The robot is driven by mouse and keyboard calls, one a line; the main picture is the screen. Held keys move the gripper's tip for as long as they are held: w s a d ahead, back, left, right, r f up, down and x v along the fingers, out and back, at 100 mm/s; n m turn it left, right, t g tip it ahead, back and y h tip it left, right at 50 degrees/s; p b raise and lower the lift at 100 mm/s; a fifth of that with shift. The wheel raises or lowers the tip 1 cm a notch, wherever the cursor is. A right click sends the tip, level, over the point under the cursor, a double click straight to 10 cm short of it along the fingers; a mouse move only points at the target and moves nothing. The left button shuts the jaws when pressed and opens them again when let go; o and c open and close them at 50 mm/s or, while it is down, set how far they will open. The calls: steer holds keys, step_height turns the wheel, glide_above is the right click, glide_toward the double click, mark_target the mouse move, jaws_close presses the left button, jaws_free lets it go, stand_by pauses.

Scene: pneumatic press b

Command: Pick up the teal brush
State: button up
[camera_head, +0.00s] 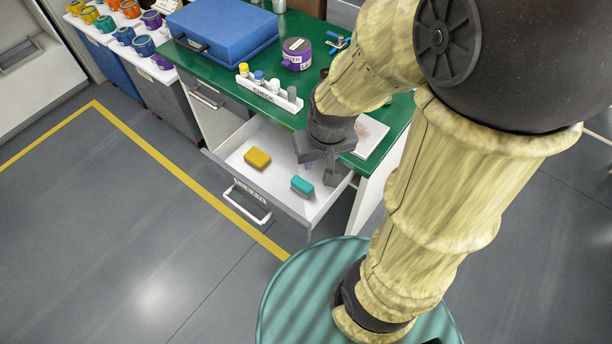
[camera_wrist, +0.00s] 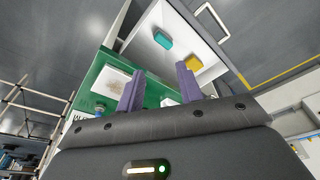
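The teal brush (camera_head: 302,186) lies in the open white drawer (camera_head: 275,140), near its front right part. My gripper (camera_head: 319,172) points down over the right side of the drawer, just right of and behind the brush. In the wrist view my gripper (camera_wrist: 159,68) has its two purple-grey fingers spread apart with nothing between them. The brush is apart from the fingers and fully visible in both views.
A yellow block (camera_head: 257,158) lies left of the brush in the drawer. The green worktop (camera_head: 222,73) above holds a blue case (camera_head: 222,30), a purple container (camera_head: 296,54) and a white rack (camera_head: 268,93) of small bottles. Drawer walls surround the brush.

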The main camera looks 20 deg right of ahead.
steer(key=o, duration=0.3)
steer(key=shift+o, duration=1.3)
steer(key=shift+w+f, duration=0.15)
steer(key=shift+f, duration=0.1)
steer(key=n+g+b, duration=0.3)
steer(key=n+b, duration=0.4)
steer(key=b, duration=0.3)
glide_above(302, 185)
step_height(302, 185, down, 16)
step_height(302, 185, down, 12)
steer(key=shift+a+f+b, duration=0.1)
steer(key=shift+f+b, duration=0.05)
steer(key=shift+b, duration=0.6)
steer(key=shift+f, duration=0.15)
steer(key=shift+f, duration=0.1)
